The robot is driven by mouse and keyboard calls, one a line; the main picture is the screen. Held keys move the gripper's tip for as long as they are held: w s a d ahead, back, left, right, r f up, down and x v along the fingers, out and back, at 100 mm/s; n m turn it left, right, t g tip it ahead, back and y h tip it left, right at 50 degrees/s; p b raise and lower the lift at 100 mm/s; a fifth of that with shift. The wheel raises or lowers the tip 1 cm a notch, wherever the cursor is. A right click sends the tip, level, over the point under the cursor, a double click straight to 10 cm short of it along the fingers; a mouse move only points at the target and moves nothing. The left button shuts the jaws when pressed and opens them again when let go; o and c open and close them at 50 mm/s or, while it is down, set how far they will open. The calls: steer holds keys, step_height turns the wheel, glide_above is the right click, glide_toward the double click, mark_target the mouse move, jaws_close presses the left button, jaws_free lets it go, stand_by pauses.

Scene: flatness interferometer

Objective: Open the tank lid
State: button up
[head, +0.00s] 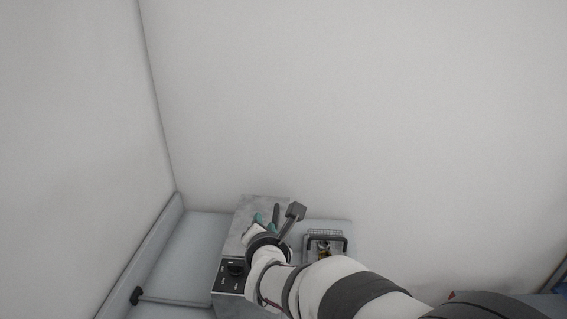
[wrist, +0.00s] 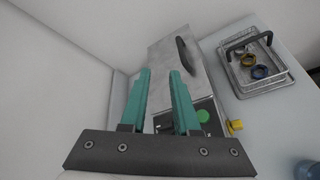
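The tank (head: 231,272) is a grey metal box against the back wall, with its flat metal lid (head: 246,207) shut on top. The lid also shows in the wrist view (wrist: 203,68), with a dark bar handle (wrist: 184,54) standing on it. My gripper (wrist: 160,72) has two teal fingers spread apart with nothing between them. In the wrist view the fingers point toward the lid, and the handle lies beyond the right fingertip. In the head view my gripper (head: 263,218) is over the tank, left of the handle (head: 276,214). My arm hides part of the tank.
A wire basket (wrist: 277,85) with a dark handle, holding a blue ring (wrist: 262,72) and a brass-coloured ring (wrist: 249,59), stands right of the tank. White walls stand behind and left.

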steer(key=s+d+f+m+g, duration=0.2)
steer(key=s+d+m+g, duration=0.25)
steer(key=s+m, duration=0.7)
steer(key=s+d+f+m+g, duration=0.1)
steer(key=s+d+m+g, duration=0.35)
steer(key=s+m, duration=0.7)
steer(key=s+d+f+m+g, duration=0.2)
steer(key=s+d+m+g, duration=0.3)
steer(key=s+m, duration=0.65)
steer(key=n+t+y, duration=0.2)
steer(key=n+t, duration=1.4)
steer(key=n, duration=1.7)
glide_toward(275, 211)
steer(key=shift+m, duration=0.25)
steer(key=x, duration=1)
steer(key=shift+s+f, duration=0.1)
steer(key=shift+f, duration=0.25)
